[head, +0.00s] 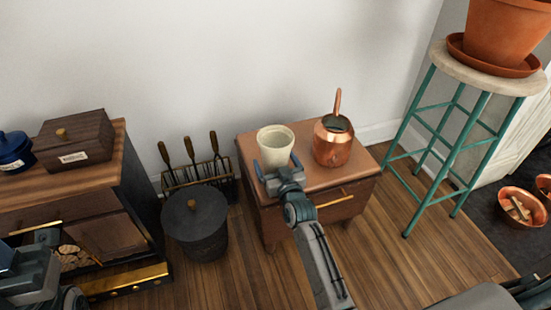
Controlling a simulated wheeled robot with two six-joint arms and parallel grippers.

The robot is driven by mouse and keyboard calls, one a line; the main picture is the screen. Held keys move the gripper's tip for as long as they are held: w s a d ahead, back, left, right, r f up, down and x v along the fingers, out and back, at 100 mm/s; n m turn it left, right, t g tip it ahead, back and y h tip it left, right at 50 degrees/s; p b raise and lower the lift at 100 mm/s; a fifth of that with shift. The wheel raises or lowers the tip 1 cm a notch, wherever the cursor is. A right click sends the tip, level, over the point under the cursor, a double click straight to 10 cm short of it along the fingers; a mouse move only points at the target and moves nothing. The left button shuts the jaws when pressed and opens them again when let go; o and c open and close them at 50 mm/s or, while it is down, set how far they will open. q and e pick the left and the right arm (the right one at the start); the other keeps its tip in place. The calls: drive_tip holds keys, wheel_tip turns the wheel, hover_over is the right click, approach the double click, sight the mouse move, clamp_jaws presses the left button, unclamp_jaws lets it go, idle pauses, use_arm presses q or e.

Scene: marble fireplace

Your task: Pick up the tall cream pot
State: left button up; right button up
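The tall cream pot (275,141) stands upright on a small wooden cabinet (310,177), near its left side. My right gripper (278,163) is at the near side of the pot with its blue fingers spread, one on each side of the lower body. I cannot tell whether the fingers touch the pot. The pot's base is partly hidden by the gripper. My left gripper (30,247) is at the lower left edge, in front of the larger cabinet, with its fingers apart and nothing seen between them.
A copper pot (333,144) with an upright handle stands just right of the cream pot. A dark lidded bucket (195,229) and fire tools (190,158) stand left. A teal-legged stool (458,120) holds a terracotta pot (505,31). A wooden box (76,140) sits on the left cabinet.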

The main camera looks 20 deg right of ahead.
drive_tip(key=shift+w, duration=0.15)
drive_tip(key=shift+r, duration=0.1)
drive_tip(key=c, duration=1.3)
